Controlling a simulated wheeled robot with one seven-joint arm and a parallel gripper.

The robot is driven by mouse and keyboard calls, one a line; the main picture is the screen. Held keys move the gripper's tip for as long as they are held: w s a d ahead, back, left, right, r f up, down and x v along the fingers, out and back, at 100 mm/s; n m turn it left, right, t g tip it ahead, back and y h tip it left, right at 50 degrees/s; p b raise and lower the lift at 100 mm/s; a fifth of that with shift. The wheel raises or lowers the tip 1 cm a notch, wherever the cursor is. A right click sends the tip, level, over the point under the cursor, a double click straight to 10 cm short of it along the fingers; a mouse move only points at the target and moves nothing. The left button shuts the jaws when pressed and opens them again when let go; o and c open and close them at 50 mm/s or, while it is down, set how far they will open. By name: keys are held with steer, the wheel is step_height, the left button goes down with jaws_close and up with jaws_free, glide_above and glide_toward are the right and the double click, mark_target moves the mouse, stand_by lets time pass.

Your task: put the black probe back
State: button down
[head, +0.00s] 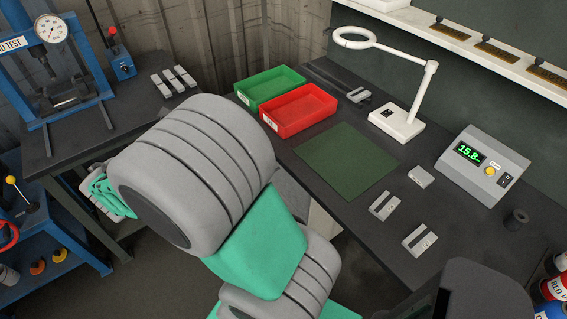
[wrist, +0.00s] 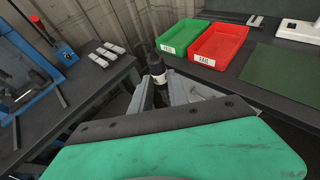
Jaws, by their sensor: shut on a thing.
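My gripper (wrist: 164,98) is shut on a black cylinder (wrist: 157,67) with a pale label band, in the wrist view. The cylinder stands out beyond the fingertips, and its lower part is hidden between the fingers. I cannot tell for sure whether it is the black probe. A small dark spool-like piece (head: 516,220) stands on the right bench, apart from my gripper.
The right bench holds a green bin (head: 268,88), a red bin (head: 300,110), a green mat (head: 347,162), a lamp (head: 397,122), a display box (head: 482,166) and grey blocks (head: 384,206). A blue press (head: 45,65) stands on the left bench. A floor gap separates the benches.

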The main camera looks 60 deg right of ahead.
steer(key=s+d+f+m+g+b, duration=0.1)
steer(key=s+d+m+g, duration=0.35)
steer(key=s, duration=0.35)
steer(key=s+d+m+g+y+b, duration=0.1)
steer(key=s+d+m+g+b, duration=0.15)
steer(key=s+d+g, duration=0.4)
steer(key=s+d+f+m+g, duration=0.15)
steer(key=s+d+m, duration=0.25)
steer(key=s, duration=0.5)
steer(key=s+d+f, duration=0.3)
steer(key=f, duration=0.1)
steer(key=s+d+f, duration=0.2)
steer(key=d+f, duration=0.1)
steer(key=f, duration=0.1)
steer(key=s+d+f, duration=0.3)
steer(key=d+f, duration=0.1)
steer(key=shift+s+d+f, duration=0.1)
steer(key=shift+s, duration=0.2)
